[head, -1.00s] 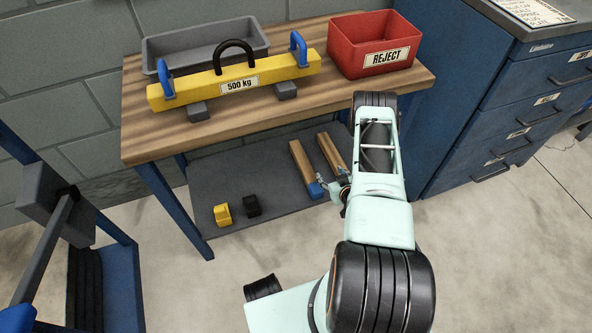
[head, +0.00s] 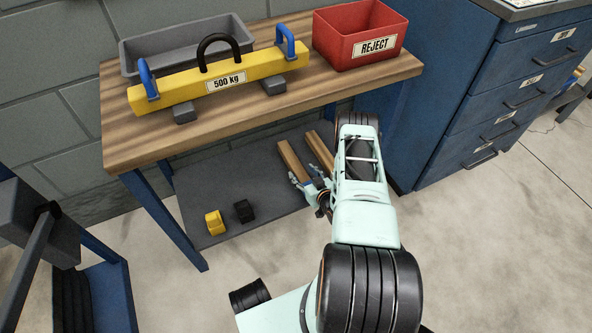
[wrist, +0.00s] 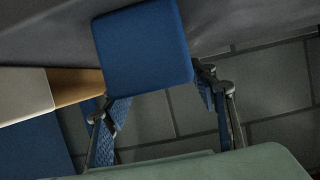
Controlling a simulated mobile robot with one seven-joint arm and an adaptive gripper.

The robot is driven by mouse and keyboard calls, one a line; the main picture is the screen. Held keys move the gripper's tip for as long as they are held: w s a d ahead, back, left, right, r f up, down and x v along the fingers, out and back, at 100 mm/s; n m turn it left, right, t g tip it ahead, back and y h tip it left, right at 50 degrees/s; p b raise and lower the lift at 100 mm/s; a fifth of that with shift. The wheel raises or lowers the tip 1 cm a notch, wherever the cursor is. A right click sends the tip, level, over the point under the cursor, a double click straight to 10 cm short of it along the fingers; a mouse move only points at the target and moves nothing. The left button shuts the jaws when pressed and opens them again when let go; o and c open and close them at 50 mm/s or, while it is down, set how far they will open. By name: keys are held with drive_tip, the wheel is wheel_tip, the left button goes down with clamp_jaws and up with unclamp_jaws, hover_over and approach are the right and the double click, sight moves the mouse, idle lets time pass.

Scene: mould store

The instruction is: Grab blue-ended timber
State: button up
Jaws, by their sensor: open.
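The blue-ended timber (head: 290,160) lies on the lower shelf of the bench, with its near end at my gripper. In the wrist view its blue end (wrist: 145,45) fills the upper middle. My gripper (head: 306,184) is open at this end. In the wrist view its two fingers (wrist: 160,98) stand apart, one toward each side of the blue end's lower edge. I cannot tell if they touch it. A second timber (head: 320,150) lies to the right, partly hidden by my arm. Its pale end (wrist: 25,92) shows at left in the wrist view.
A yellow block (head: 214,223) and a black block (head: 243,211) sit left on the shelf (head: 200,185). The wooden bench top (head: 250,113) above carries a yellow 500 kg beam, a grey tray and a red REJECT bin (head: 350,45). Blue drawers (head: 490,100) stand at right.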

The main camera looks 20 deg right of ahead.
sight(297, 168)
drive_tip(key=x, duration=0.1)
drive_tip(key=b+x, duration=0.1)
drive_tip(key=x, duration=0.2)
drive_tip(key=shift+w+a+f+b, duration=0.1)
drive_tip(key=shift+w+a+b, duration=0.1)
drive_tip(key=shift+a+b, duration=0.15)
drive_tip(key=shift+d, duration=0.1)
clamp_jaws()
